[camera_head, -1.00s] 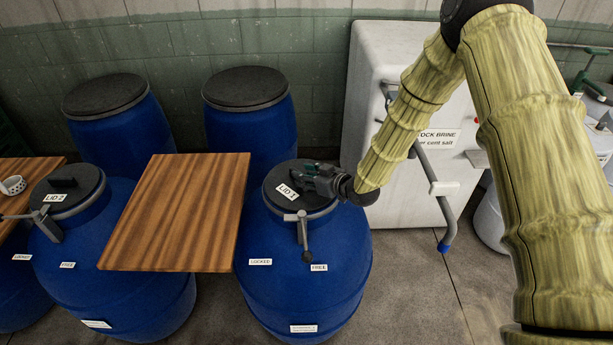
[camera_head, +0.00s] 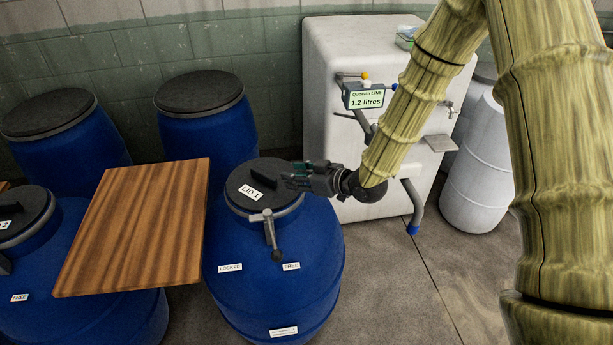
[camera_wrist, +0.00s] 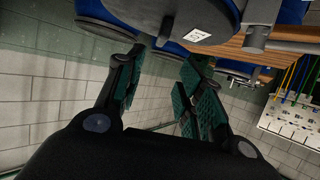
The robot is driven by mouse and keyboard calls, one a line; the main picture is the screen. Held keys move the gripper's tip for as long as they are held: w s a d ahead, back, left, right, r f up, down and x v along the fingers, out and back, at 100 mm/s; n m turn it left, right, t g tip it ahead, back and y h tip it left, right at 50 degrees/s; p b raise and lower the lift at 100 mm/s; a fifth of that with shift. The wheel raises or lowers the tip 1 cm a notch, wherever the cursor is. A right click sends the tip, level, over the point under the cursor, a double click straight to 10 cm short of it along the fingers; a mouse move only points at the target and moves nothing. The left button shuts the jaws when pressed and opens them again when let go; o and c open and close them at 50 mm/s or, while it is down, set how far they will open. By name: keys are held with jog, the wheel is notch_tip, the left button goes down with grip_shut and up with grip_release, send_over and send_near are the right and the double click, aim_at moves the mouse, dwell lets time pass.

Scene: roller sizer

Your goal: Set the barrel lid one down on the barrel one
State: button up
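The black barrel lid one (camera_head: 240,187), labelled LID 1, lies flat on top of the blue barrel one (camera_head: 265,260). It looks level, but I cannot see its far rim. It also shows in the wrist view (camera_wrist: 165,15), near the top edge. My gripper (camera_head: 290,176) is beside the lid's right side. In the wrist view its green-padded fingers (camera_wrist: 158,90) are apart, with nothing between them. A grey clamp lever (camera_head: 271,238) hangs at the barrel's front, closer to the FREE label (camera_head: 291,266) than to LOCKED (camera_head: 230,268).
A wooden board (camera_head: 140,230) sits left of barrel one. More blue lidded barrels stand behind (camera_head: 207,125) and at the left. A white tank (camera_head: 335,60) with a display reading 1.2 litres stands behind my arm. Floor is open at the front right.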

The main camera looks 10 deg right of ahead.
jog(key=s+d+f+m+g+h, duration=0.2)
jog(key=s+d+f+m, duration=0.1)
jog(key=s+f, duration=0.6)
jog(key=s+d+f+m+g+h, duration=0.1)
jog(key=s+d+f+m+h, duration=0.15)
jog(key=s+f, duration=0.65)
jog(key=s+d+f+m+g+h, duration=0.1)
jog(key=s+f, duration=0.3)
jog(key=s, duration=0.4)
jog(key=s+d+f+m+g+h, duration=0.1)
jog(key=s+d+f+g+h, duration=0.1)
jog(key=s, duration=0.6)
jog(key=s+d+f+m+g+h, duration=0.1)
jog(key=s+d+f+g+h, duration=0.1)
jog(key=s+d+f, duration=0.3)
jog(key=s+f+g, duration=0.1)
jog(key=s, duration=0.2)
jog(key=shift+s+f+m+g, duration=0.2)
jog(key=shift+s+m+g, duration=0.1)
jog(key=shift+s+m, duration=0.1)
